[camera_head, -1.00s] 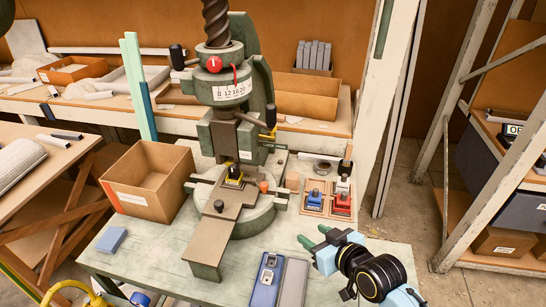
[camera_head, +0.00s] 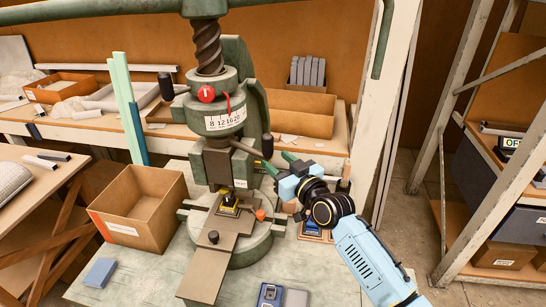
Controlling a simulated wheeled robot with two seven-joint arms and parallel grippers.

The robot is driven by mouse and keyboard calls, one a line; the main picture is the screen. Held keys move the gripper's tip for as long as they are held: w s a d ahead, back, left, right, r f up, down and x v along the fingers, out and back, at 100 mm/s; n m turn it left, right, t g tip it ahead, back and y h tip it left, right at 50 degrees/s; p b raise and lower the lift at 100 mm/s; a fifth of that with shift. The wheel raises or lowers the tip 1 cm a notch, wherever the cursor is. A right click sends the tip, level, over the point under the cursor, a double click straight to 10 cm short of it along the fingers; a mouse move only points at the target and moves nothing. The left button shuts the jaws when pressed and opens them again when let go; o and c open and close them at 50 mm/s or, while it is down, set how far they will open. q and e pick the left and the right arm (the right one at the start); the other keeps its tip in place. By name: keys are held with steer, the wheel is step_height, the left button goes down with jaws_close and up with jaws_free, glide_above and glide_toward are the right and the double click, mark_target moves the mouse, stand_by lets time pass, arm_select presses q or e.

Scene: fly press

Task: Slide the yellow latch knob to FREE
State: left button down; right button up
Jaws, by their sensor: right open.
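The green fly press (camera_head: 218,122) stands on the bench with its ram down over a yellow piece (camera_head: 232,198) in the die area. I cannot clearly make out the yellow latch knob; the right side of the press, where a small yellow part showed earlier, is partly covered by my right gripper. My right gripper (camera_head: 279,162) is open and empty, with its green fingertips pointing left beside the press column, close to a black-ended lever (camera_head: 248,151). I cannot tell whether they touch anything. My left gripper is out of view.
An open cardboard box (camera_head: 140,235) stands left of the press. A blue block (camera_head: 100,272) lies at the front left. A blue part in a wooden tray (camera_head: 312,231) sits below my right arm. The press's overhead bar crosses the top. A white post (camera_head: 375,120) rises at right.

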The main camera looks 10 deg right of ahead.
steer(key=shift+x, duration=1.4)
jaws_close()
